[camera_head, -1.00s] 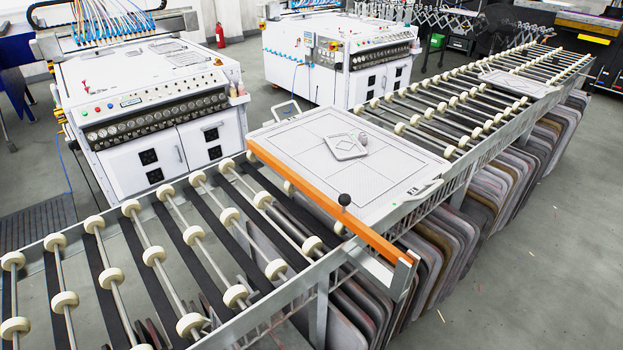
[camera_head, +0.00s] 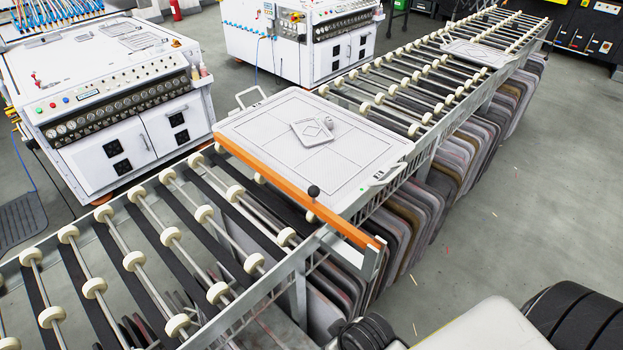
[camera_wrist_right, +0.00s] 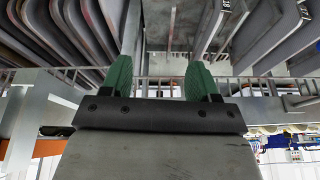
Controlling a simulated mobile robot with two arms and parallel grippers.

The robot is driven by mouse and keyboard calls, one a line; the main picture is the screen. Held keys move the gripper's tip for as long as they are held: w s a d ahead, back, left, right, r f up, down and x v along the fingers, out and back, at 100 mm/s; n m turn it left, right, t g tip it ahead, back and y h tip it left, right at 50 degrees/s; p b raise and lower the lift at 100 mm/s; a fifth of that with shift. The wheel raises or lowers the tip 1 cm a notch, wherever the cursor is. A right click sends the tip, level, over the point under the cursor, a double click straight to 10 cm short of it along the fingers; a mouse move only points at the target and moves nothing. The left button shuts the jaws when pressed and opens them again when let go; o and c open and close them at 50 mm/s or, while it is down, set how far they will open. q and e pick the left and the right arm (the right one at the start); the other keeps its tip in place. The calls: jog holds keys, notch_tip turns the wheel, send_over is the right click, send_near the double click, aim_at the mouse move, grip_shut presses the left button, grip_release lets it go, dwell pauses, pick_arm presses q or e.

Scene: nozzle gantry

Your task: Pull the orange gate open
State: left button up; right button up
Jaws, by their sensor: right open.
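The orange gate (camera_head: 280,187) is a long bar lying across the roller conveyor, along the near edge of a grey tray. A dark ball knob (camera_head: 313,191) stands up from it, right of its middle. The gate's right end rests by a metal bracket at the conveyor's near side. My right gripper (camera_wrist_right: 160,80) shows two green fingers standing apart, empty, in the right wrist view. In the head view only parts of my right arm show at the lower right, apart from the gate. My left gripper is in no view.
The grey tray (camera_head: 270,118) holds a small plate (camera_head: 311,131) with a small round piece beside it. Rollers (camera_head: 160,226) run on both sides of the gate. Several stacked panels (camera_head: 410,215) hang under the conveyor. White machines stand behind.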

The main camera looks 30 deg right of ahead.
aim_at(312, 187)
jog(key=w+a+r+n+t+y+p, duration=0.1)
jog(key=w+a+r+n+t+y, duration=0.2)
jog(key=w+r, duration=0.35)
jog(key=w+a+r+n+t+y+p, duration=0.1)
jog(key=w+a+r+t+y, duration=0.15)
jog(key=w+r+t, duration=0.45)
pick_arm(q)
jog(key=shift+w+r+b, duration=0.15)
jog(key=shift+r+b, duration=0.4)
jog(key=shift+b, duration=0.25)
pick_arm(e)
jog(key=w+d+m+t+h, duration=0.3)
jog(key=w+d+m+h, duration=0.4)
jog(key=w+d+h, duration=0.4)
jog(key=w+d, duration=0.5)
jog(key=w, duration=0.4)
jog(key=shift+w+d+t, duration=0.2)
jog(key=shift+d+t, duration=0.05)
jog(key=shift+t, duration=0.05)
jog(key=shift+f, duration=0.1)
jog(key=shift+m, duration=0.3)
grip_shut()
